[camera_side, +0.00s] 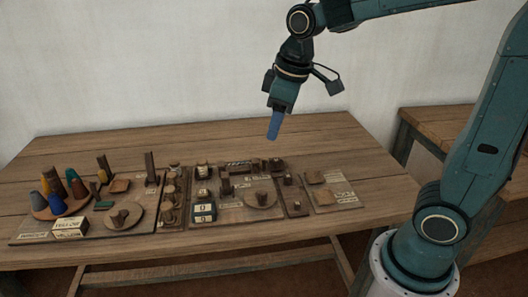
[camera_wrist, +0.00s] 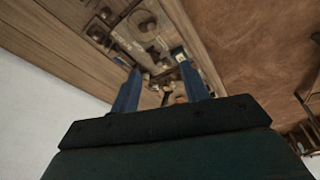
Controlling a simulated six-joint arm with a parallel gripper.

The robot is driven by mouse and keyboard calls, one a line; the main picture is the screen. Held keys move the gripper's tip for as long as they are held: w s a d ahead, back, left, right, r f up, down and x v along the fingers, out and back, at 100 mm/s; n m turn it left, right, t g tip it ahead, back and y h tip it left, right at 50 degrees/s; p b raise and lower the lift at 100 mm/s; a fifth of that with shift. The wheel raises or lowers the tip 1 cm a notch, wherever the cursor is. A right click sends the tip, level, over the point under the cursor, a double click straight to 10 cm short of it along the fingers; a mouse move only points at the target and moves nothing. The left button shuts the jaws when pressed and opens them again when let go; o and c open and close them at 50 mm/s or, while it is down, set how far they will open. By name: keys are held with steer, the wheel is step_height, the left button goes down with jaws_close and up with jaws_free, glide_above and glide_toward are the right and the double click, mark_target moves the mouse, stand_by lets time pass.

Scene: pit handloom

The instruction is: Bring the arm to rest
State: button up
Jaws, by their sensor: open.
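My gripper (camera_side: 274,128) hangs in the air above the back of the wooden table (camera_side: 365,165), pointing down. It is clear of the table and of everything on it. In the wrist view its two blue fingers (camera_wrist: 166,92) stand apart with nothing held between them. The loom boards on the table lie beyond the fingertips in that view.
A board at left holds a round tray (camera_side: 64,214) of coloured cones, a labelled block (camera_side: 70,228) and a round disc (camera_side: 123,217). A middle board carries knobs, a counter (camera_side: 203,212) and another disc (camera_side: 260,199). A second table (camera_side: 440,124) stands at right. The wall is behind.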

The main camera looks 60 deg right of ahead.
steer(key=s+m+t, duration=0.2)
steer(key=s+m, duration=0.2)
steer(key=s, duration=1.1)
steer(key=shift+s+d+r+t, duration=0.3)
steer(key=shift+s+r, duration=0.05)
steer(key=shift+s, duration=0.05)
